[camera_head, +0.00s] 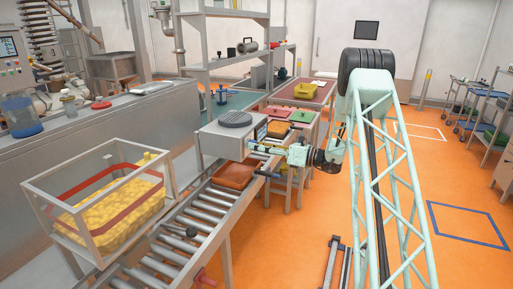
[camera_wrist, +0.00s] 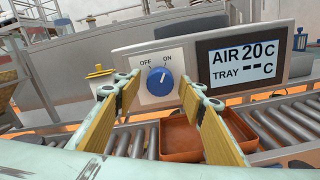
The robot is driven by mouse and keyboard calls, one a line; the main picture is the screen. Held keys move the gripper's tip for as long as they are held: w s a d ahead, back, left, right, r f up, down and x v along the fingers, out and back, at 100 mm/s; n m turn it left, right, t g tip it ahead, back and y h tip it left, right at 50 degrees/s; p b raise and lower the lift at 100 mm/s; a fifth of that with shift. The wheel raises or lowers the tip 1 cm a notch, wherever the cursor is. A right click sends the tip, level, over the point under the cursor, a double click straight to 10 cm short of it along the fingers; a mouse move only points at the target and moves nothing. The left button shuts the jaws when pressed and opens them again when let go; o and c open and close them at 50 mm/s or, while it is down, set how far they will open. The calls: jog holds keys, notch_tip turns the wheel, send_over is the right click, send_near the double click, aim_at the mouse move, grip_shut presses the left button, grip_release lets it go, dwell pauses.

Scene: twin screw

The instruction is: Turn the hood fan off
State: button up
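The hood fan is a grey box (camera_head: 222,140) with a round dark grille on top, standing over the roller conveyor. In the wrist view its front panel (camera_wrist: 194,54) carries a round blue knob (camera_wrist: 157,87) with OFF and ON labels above it. The knob's pale mark points up, nearer to ON than to OFF. My gripper (camera_wrist: 159,92) is open, with one yellow-padded finger to each side of the knob and nothing held. Contact with the knob cannot be told. In the head view my gripper (camera_head: 256,147) is at the box's right face, and the knob cannot be made out.
A display (camera_wrist: 243,62) reading AIR 20C is right of the knob. An orange-brown tray (camera_wrist: 182,138) lies on the rollers (camera_wrist: 287,122) below. In the head view, a framed bin of yellow pieces (camera_head: 118,205) stands at left.

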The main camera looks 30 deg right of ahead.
jog(key=shift+w+a, duration=0.15)
jog(key=c, duration=0.8)
jog(key=shift+c, duration=0.2)
jog(key=shift+n+b, duration=0.4)
jog(key=shift+b, duration=0.05)
jog(key=shift+w+n+b, duration=0.1)
jog(key=shift+n+b, duration=5.4)
